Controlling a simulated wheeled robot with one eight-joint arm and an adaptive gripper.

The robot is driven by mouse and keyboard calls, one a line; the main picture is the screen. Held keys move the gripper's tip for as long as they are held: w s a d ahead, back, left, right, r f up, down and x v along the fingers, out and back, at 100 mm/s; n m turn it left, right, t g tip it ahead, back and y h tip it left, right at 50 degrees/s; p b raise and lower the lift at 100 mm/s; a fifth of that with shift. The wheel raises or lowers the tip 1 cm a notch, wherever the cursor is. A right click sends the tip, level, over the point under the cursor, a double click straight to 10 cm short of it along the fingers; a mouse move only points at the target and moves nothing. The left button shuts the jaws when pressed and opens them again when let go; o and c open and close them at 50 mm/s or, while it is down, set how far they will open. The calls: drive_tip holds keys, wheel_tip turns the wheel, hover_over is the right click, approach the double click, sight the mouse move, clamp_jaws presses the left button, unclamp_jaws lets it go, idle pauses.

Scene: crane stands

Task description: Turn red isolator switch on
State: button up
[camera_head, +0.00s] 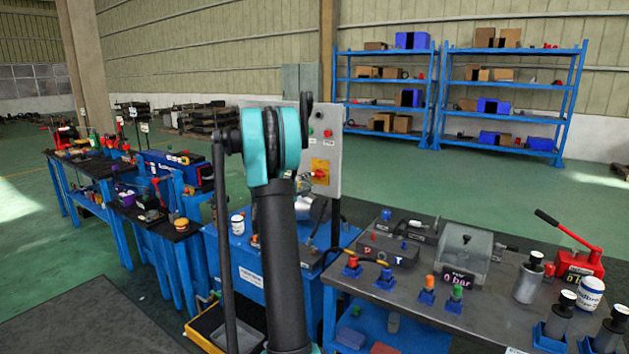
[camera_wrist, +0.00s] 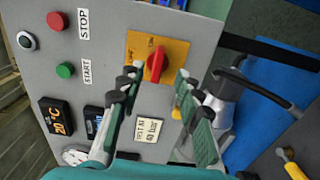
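The red isolator switch (camera_wrist: 155,65) is a red knob on a yellow plate (camera_wrist: 177,48) on a grey control panel. In the wrist view it lies just beyond and between my fingertips. My gripper (camera_wrist: 160,82) is open, one finger on each side of the knob's line; whether either finger touches it cannot be told. In the head view the switch (camera_head: 320,174) shows on the panel (camera_head: 327,130), right of my arm, which hides the panel's left part and my gripper.
The panel also carries a red STOP button (camera_wrist: 55,20), a green START button (camera_wrist: 65,70), a temperature display (camera_wrist: 57,117) and a gauge (camera_wrist: 75,156). A metal pump-like part (camera_wrist: 218,97) stands right of the panel. A cluttered workbench (camera_head: 415,285) fills the right foreground.

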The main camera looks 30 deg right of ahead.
drive_tip(key=v, duration=0.5)
idle(0.4)
drive_tip(key=s+a+f+m+g+y, duration=0.1)
drive_tip(key=s+a+f+y, duration=0.4)
drive_tip(key=s+a, duration=0.6)
drive_tip(key=s+a+f+m+y, duration=0.2)
drive_tip(key=s+a+f+y, duration=0.4)
drive_tip(key=a, duration=0.9)
drive_tip(key=s+a+f+m+g+y, duration=0.1)
drive_tip(key=s+a+f+y, duration=0.4)
drive_tip(key=s+a+f, duration=0.6)
drive_tip(key=s+a, duration=0.2)
drive_tip(key=s, duration=0.3)
drive_tip(key=shift+s+g+y, duration=0.3)
drive_tip(key=shift+s, duration=0.05)
drive_tip(key=shift+a, duration=0.1)
drive_tip(key=shift+c, duration=0.3)
